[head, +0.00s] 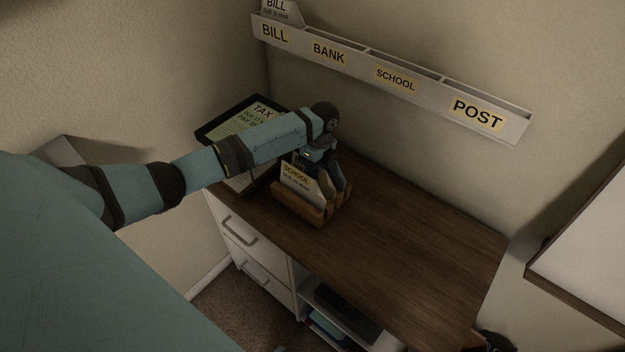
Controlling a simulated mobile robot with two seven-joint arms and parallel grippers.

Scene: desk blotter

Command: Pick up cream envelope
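A pale, cream-looking envelope marked SCHOOL (297,187) stands upright, slightly leaning, at the front of a wooden letter holder (312,215) on the desk. Darker bluish-grey pieces behind it, partly hidden, may be other envelopes or gripper parts. My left gripper (322,163) is at the top of the holder, just behind and right of the SCHOOL envelope. Its fingers are small and dark there, so I cannot tell whether they are open or touch anything. Another pale envelope marked BILL (280,10) stands in the wall rack's left end. My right gripper is not in view.
A wall rack (425,98) with BILL, BANK, SCHOOL and POST labels hangs above the desk. A greenish TAX paper (250,120) lies on a dark-edged board (212,130) at the left. The brown desk (410,245) is clear right of the holder.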

